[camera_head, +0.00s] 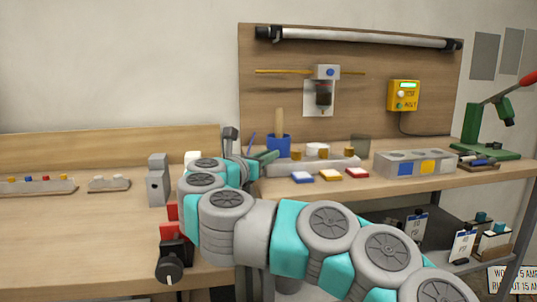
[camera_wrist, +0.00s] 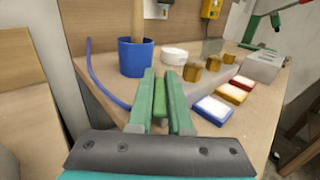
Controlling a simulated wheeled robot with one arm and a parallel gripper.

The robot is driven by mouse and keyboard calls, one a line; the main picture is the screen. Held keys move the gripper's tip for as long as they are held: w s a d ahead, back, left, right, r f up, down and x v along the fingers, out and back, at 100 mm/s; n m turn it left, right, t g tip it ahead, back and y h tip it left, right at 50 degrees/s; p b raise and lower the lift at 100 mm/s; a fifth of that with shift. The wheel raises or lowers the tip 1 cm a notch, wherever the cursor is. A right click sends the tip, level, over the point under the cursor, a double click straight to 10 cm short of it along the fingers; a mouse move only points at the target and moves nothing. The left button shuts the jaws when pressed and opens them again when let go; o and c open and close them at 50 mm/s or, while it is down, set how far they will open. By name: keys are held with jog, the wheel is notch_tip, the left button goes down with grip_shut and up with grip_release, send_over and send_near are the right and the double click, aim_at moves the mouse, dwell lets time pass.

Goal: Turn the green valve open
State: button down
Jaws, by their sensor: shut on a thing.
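My gripper (camera_wrist: 161,80) shows in the wrist view as two green fingers over the bench. It is shut on a narrow green piece (camera_wrist: 159,100) between the fingers, which looks like the green valve's handle. The valve's body and its turn angle are hidden by the fingers and the gripper's dark front. In the head view my gripper (camera_head: 266,158) is a small green shape beside the blue cup, mostly behind my arm, and the valve cannot be told apart there.
A blue cup (camera_wrist: 137,57) with a wooden handle stands just beyond the fingers. A blue hose (camera_wrist: 92,72) curves at its left. Red, yellow and blue trays (camera_wrist: 229,92) lie to the right. A grey vise (camera_head: 157,182) stands left of my arm. The left bench (camera_head: 80,240) has free room.

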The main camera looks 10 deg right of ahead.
jog(key=shift+w+a+m+g+h, duration=0.1)
jog(key=shift+m+g+h, duration=1.25)
jog(key=shift+g, duration=0.25)
jog(key=shift+m+g+h, duration=0.45)
jog(key=shift+g, duration=0.15)
jog(key=c, duration=0.8)
grip_release()
jog(key=shift+c, duration=0.2)
jog(key=b+v, duration=0.4)
jog(key=v, duration=0.3)
jog(key=shift+a, duration=0.35)
